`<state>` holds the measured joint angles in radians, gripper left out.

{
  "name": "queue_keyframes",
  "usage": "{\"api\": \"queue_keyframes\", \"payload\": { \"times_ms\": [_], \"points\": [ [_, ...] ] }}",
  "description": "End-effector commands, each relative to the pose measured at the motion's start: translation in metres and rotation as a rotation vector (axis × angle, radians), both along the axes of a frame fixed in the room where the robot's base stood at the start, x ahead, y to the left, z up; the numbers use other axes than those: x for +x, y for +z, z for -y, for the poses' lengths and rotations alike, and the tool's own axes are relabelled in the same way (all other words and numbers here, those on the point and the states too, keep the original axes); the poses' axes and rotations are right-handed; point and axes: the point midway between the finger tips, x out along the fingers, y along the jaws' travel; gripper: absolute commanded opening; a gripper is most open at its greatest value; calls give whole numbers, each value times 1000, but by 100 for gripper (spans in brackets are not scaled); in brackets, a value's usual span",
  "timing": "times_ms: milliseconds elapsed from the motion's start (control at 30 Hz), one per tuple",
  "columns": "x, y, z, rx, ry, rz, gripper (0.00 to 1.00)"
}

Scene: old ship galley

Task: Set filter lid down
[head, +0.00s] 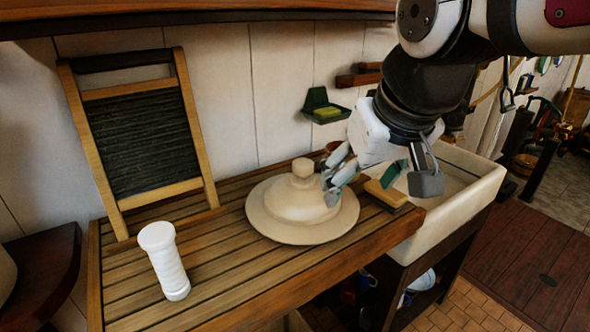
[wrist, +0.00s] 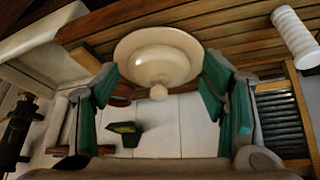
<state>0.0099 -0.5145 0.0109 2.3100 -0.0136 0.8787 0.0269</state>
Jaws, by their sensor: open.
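The filter lid (head: 300,205) is a cream dome with a wide flat rim and a knob on top. It rests on the slatted wooden drainboard (head: 225,285). It also shows in the wrist view (wrist: 157,58), with its knob toward my gripper. My gripper (head: 335,183) is at the right side of the lid in the head view, close to the knob. In the wrist view its green-padded fingers (wrist: 160,90) are spread wide on either side of the knob with nothing between them. Whether a finger touches the lid's dome cannot be told.
A white ribbed cylinder (head: 164,261) stands on the drainboard at left. A washboard (head: 138,140) leans on the wall behind. A wooden brush or block (head: 386,194) lies by the sink (head: 450,205) at right. A green soap dish (head: 325,107) hangs on the wall.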

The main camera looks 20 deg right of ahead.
Motion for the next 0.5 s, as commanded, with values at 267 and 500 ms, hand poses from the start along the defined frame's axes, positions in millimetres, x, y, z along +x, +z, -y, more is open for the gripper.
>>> {"api": "queue_keyframes", "payload": {
  "times_ms": [267, 500],
  "points": [
    [-67, -25, -2, 6, 19, 23, 66],
    [-74, -30, -2, 6, 23, 23, 66]
  ]
}}
